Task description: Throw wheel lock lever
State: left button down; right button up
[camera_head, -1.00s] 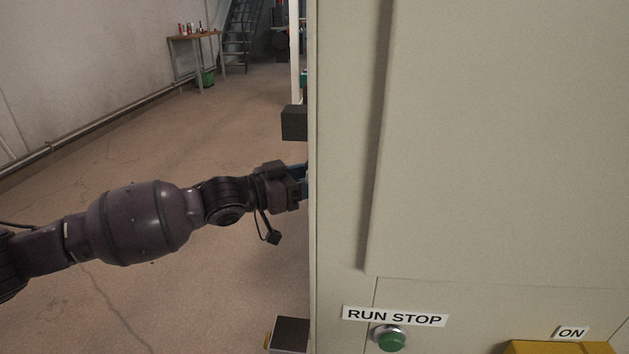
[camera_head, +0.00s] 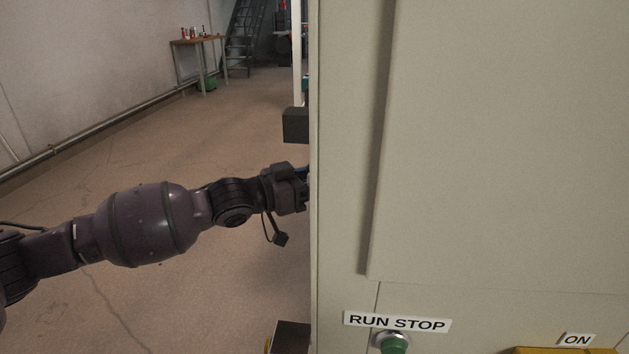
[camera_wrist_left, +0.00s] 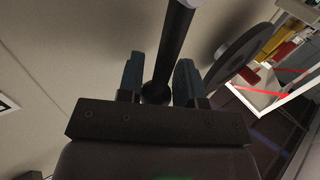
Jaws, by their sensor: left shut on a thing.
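In the left wrist view, a dark lever rod (camera_wrist_left: 172,48) with a pale end at the top runs between the fingers of my left gripper (camera_wrist_left: 160,77). The gripper is shut on this rod. A dark round disc (camera_wrist_left: 240,54), which may be the wheel, is just right of the fingers. In the head view my left arm comes in from the left, and its gripper fingers go behind the edge of the beige cabinet (camera_head: 500,140). The lever is hidden there. My right gripper is not in view.
The cabinet front carries a RUN STOP label (camera_head: 397,322), a green button (camera_head: 393,343) and an ON label (camera_head: 575,340). A dark block (camera_head: 295,125) sticks out from its left edge. Open floor (camera_head: 110,290) lies left. A table (camera_head: 198,43) stands far back.

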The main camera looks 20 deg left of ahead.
pick_arm(q)
jog(key=shift+s, duration=0.1)
jog(key=shift+s+d+r+m+p, duration=0.1)
jog(key=shift+s+m+p, duration=0.2)
jog(key=shift+m, duration=0.1)
jog(key=s+d+f+m+h, duration=0.1)
jog(key=s+f+m+h, duration=0.3)
jog(key=m+h, duration=0.4)
jog(key=s+m, duration=0.1)
jog(key=m, duration=0.4)
jog(key=shift+s+d, duration=0.3)
jog(key=shift+f+m, duration=0.15)
jog(key=shift+m, duration=0.15)
jog(key=c, duration=1.1)
grip_release()
